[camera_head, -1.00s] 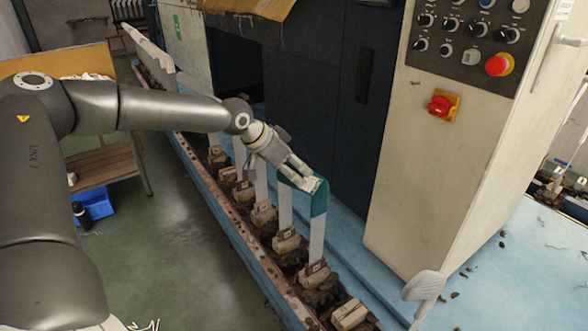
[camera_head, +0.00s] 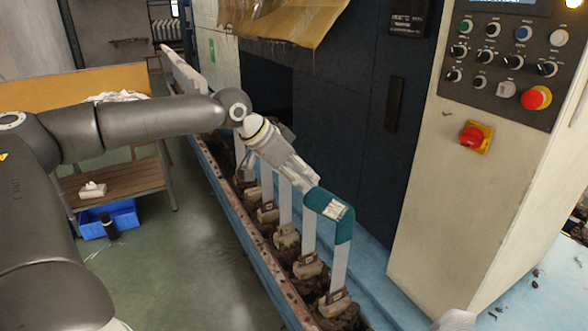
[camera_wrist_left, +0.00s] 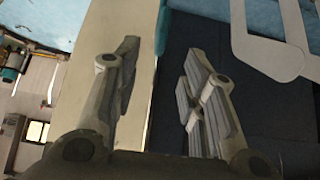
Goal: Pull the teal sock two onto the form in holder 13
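The teal sock (camera_head: 341,210) sits over the top of a flat white form (camera_head: 339,266) at the near end of the row. It covers the upper bend and a short length of the near leg, with a pale label on top. The form stands in a brown holder (camera_head: 336,303); its number is too small to read. My left gripper (camera_head: 306,178) is just left of the sock's top; contact is unclear. A pale grey part, probably my right gripper (camera_head: 455,321), is cut off at the bottom edge.
Several more white forms stand in holders along the rusty rail (camera_head: 245,235) behind. A dark machine front (camera_head: 345,120) and a beige control cabinet (camera_head: 440,200) flank the row on the right. A wooden bench (camera_head: 115,185) stands left, with open floor between.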

